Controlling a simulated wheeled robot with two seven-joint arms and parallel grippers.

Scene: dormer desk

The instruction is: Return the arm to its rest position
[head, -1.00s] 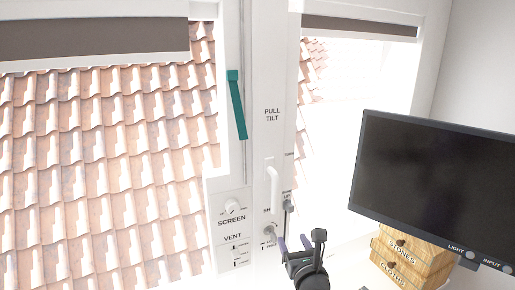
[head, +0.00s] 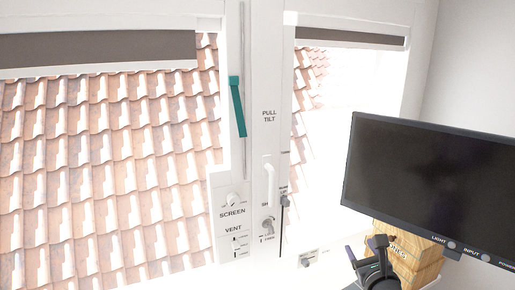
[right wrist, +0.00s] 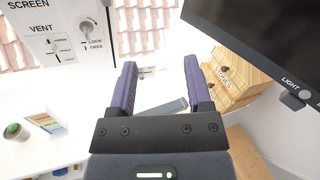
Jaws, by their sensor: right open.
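My right gripper (head: 363,250) is at the bottom of the head view, in front of the wooden drawer box and below the monitor. In the right wrist view its two purple fingers (right wrist: 160,64) stand apart with nothing held between them. My left gripper is not in view.
A black monitor (head: 430,180) is up and right of the right gripper. A wooden drawer box (head: 420,260) is partly hidden behind the gripper. The window post carries a lock knob (head: 268,224) and a white handle (head: 268,182). A small pot (right wrist: 14,131) sits on the white desk (right wrist: 60,105).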

